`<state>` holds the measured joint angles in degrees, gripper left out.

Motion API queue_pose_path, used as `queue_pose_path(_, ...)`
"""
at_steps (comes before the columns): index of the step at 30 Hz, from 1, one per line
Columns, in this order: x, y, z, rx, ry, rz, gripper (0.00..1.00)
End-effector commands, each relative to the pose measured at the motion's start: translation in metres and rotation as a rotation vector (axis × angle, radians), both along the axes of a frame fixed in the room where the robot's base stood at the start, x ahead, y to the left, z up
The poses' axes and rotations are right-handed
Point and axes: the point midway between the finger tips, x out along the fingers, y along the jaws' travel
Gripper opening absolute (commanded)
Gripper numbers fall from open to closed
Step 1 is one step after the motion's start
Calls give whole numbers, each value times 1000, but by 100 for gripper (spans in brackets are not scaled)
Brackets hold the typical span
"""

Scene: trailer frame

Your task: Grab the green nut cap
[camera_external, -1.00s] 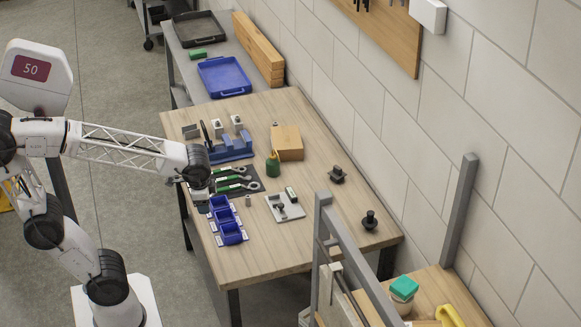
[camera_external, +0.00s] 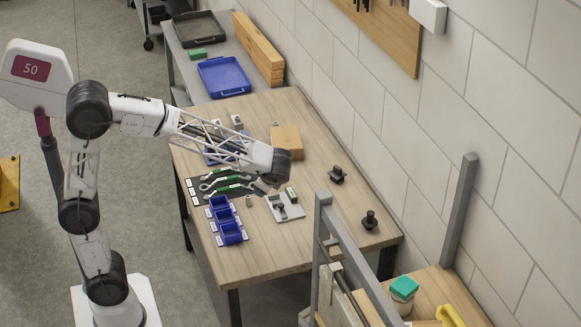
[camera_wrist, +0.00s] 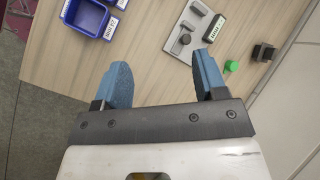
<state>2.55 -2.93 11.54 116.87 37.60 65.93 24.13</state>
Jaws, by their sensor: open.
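A small round green nut cap (camera_wrist: 231,66) lies on the wooden table in the wrist view, just right of my right fingertip and apart from it. I cannot make it out in the external view, where my arm covers part of the table. My gripper (camera_wrist: 163,72) is open with two blue fingers spread and nothing between them. It also shows small in the external view (camera_external: 265,186), over the table near the grey fixture.
The grey fixture plate (camera_wrist: 187,36) and a labelled block (camera_wrist: 214,28) stand near the cap, with a black bracket (camera_wrist: 262,52) to its right. Blue bins (camera_external: 231,235) stand left of the fixture. Green-handled wrenches (camera_external: 222,183) lie behind the bins. A wall bounds the table's far side.

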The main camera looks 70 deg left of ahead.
Motion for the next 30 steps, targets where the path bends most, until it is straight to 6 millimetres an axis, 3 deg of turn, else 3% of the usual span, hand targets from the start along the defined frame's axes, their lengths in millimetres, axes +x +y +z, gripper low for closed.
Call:
queue_pose_path(17, 131, 17, -62, 235, 239, -247, 65)
queue_pose_path(30, 224, 23, -129, 414, 426, -423, 65)
